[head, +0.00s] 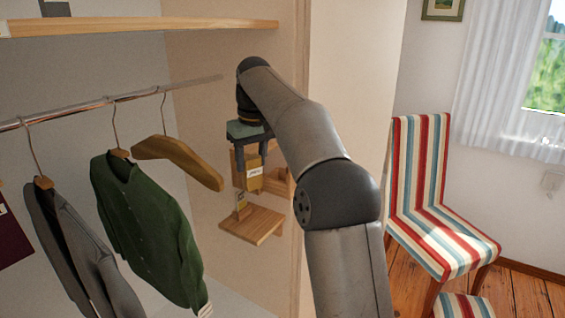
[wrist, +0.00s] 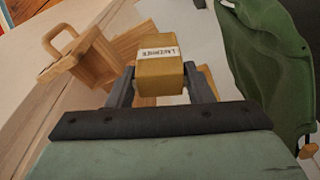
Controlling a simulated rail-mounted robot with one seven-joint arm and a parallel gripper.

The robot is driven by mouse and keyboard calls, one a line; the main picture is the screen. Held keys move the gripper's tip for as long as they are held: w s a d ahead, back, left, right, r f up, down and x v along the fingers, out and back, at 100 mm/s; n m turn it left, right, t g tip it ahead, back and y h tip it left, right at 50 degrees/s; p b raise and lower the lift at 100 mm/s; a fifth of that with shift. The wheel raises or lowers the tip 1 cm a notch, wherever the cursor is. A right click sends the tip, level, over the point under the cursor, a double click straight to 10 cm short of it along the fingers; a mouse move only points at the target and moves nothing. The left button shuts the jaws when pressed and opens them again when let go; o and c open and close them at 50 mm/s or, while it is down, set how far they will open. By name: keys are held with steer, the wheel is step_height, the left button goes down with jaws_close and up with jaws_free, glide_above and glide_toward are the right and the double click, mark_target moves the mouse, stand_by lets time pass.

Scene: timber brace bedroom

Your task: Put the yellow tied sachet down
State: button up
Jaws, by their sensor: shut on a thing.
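The yellow sachet (head: 254,181) is between the fingers of my gripper (head: 251,164), inside the wardrobe. In the wrist view the sachet (wrist: 160,76) looks like a yellow block with a white label reading "LAVENDER". My gripper (wrist: 158,84) is shut on it, one finger on each side. In the head view the sachet is above a small wooden shelf (head: 262,232), with a gap between them. No tie can be made out clearly on it.
A small tan item (head: 242,207) is over the small shelf. A wooden box with a handle (wrist: 82,60) is left of the sachet in the wrist view. A green jacket (head: 148,225), a grey garment and a bare wooden hanger (head: 180,160) hang at left in the head view.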

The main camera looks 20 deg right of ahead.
steer(key=w+d+p, duration=0.8)
steer(key=w+d, duration=0.1)
steer(key=d, duration=0.1)
steer(key=shift+d+f, duration=0.2)
steer(key=shift+f, duration=1.3)
steer(key=shift+d+f, duration=0.2)
steer(key=shift+f, duration=1.3)
steer(key=shift+d+f, duration=0.1)
steer(key=shift+f, duration=0.15)
steer(key=shift+w+f, duration=0.1)
steer(key=shift+f, duration=0.1)
steer(key=shift+f, duration=0.1)
steer(key=shift+f, duration=0.15)
steer(key=o, duration=0.9)
steer(key=shift+o, duration=0.2)
